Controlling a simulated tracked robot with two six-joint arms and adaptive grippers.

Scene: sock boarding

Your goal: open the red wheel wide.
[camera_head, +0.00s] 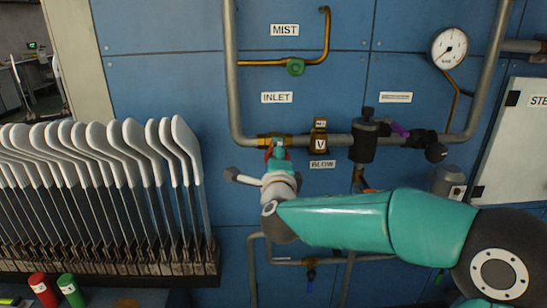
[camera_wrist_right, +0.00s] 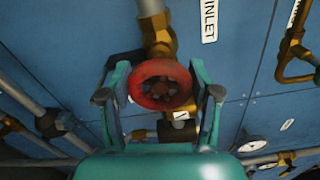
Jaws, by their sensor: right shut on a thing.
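The red wheel (camera_wrist_right: 163,68) is a round handwheel on a brass valve (camera_wrist_right: 158,35) just by the INLET label (camera_wrist_right: 209,20). In the right wrist view it faces the camera between the two teal fingers of my right gripper (camera_wrist_right: 158,80). The fingers are closed on the wheel's rim from both sides. In the head view my right gripper (camera_head: 277,153) reaches the pipe below the INLET label (camera_head: 277,97), and it hides most of the wheel. How far the wheel is turned cannot be told. My left gripper is not in view.
A brass valve with a V tag (camera_head: 320,141) and a dark cylinder (camera_head: 365,140) sit on the same pipe, right of the wheel. A green-knobbed MIST valve (camera_head: 295,67) is above. A rack of white-topped boards (camera_head: 120,190) stands at the left.

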